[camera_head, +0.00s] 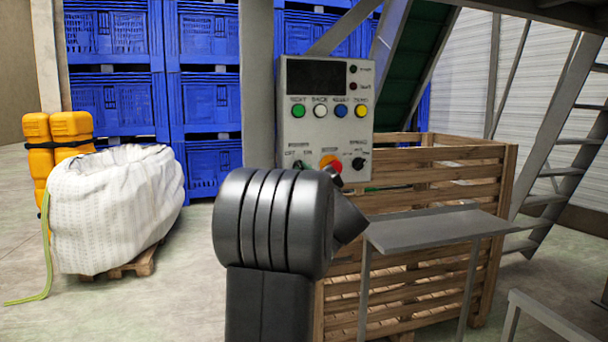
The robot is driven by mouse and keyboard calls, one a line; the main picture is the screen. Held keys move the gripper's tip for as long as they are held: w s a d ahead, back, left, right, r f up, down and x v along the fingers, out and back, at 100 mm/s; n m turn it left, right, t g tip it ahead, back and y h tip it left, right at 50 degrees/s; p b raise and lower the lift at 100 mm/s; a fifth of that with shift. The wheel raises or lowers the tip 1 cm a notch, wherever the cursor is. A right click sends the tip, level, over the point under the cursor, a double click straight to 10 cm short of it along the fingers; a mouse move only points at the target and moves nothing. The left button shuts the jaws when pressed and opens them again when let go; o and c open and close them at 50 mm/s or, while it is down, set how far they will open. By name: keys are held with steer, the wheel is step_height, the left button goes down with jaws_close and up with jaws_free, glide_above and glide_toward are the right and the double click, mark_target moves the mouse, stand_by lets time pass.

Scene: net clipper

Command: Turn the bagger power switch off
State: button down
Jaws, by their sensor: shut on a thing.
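The bagger control panel (344,143) is a light grey box on a post. Its power switch (299,165) is a small dark knob at the lower left, under a power label with off and on marks. I cannot read which way the knob points. My dark, ribbed arm link stands just below and in front of the panel and covers the area under the switch.
A red and yellow stop button (331,163) and a dark speed knob (358,164) sit right of the switch. Coloured buttons run above. A wooden crate (494,190) and grey metal stand (440,229) are at right. A white bulk bag (115,205) stands left.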

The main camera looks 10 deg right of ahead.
steer(key=shift+n+g+y, duration=0.5)
steer(key=shift+n+y, duration=0.2)
steer(key=shift+n, duration=1.2)
steer(key=c, duration=1.5)
jaws_free()
steer(key=p+v, duration=0.1)
steer(key=v, duration=1.2)
steer(key=shift+s+d+p, duration=0.2)
steer(key=shift+s+p, duration=0.15)
steer(key=shift+p, duration=0.05)
